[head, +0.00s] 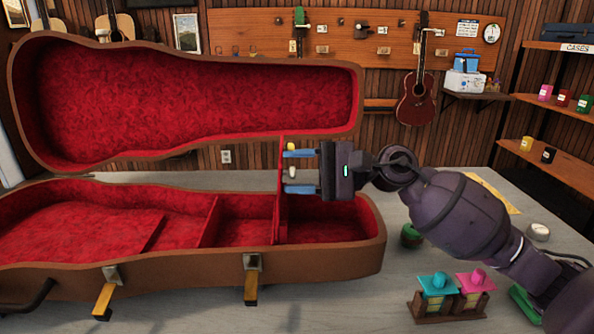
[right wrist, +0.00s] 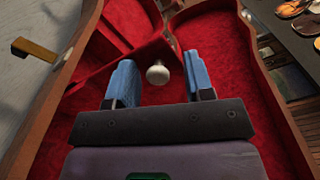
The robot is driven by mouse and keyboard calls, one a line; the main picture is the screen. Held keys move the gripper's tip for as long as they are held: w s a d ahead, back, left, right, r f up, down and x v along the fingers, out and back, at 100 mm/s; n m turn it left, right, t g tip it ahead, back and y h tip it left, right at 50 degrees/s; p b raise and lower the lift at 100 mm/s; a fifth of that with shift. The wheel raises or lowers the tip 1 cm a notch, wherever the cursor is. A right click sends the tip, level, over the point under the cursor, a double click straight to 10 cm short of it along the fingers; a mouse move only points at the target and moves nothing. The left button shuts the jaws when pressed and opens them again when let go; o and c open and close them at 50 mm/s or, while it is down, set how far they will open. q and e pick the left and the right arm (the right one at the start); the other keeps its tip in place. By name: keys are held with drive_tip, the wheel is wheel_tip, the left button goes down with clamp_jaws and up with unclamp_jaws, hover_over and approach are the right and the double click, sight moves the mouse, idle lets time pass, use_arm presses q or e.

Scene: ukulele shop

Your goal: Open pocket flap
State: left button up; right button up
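The instrument case (head: 330,262) lies open on the table, brown outside with red plush lining. Its lid (head: 190,95) stands raised at the back. A thin red pocket flap (head: 281,212) stands upright, seen nearly edge-on, above the right part of the case. A pale round knob (head: 292,173) sits on the side facing my right gripper. My right gripper (head: 286,172) is open, its blue fingers on either side of the knob with visible gaps. The knob (right wrist: 157,73) also shows between the fingers in the right wrist view. My left gripper is not in view.
Two latches (head: 251,280) hang at the case front. Small turquoise- and pink-topped items (head: 452,296) stand on the grey table (head: 400,270) at front right. A green round item (head: 411,236) sits right of the case, below my right arm.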

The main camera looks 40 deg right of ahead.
drive_tip(key=shift+d, duration=0.1)
drive_tip(key=v, duration=1)
drive_tip(key=shift+s+d+p, duration=0.25)
drive_tip(key=shift+p, duration=0.1)
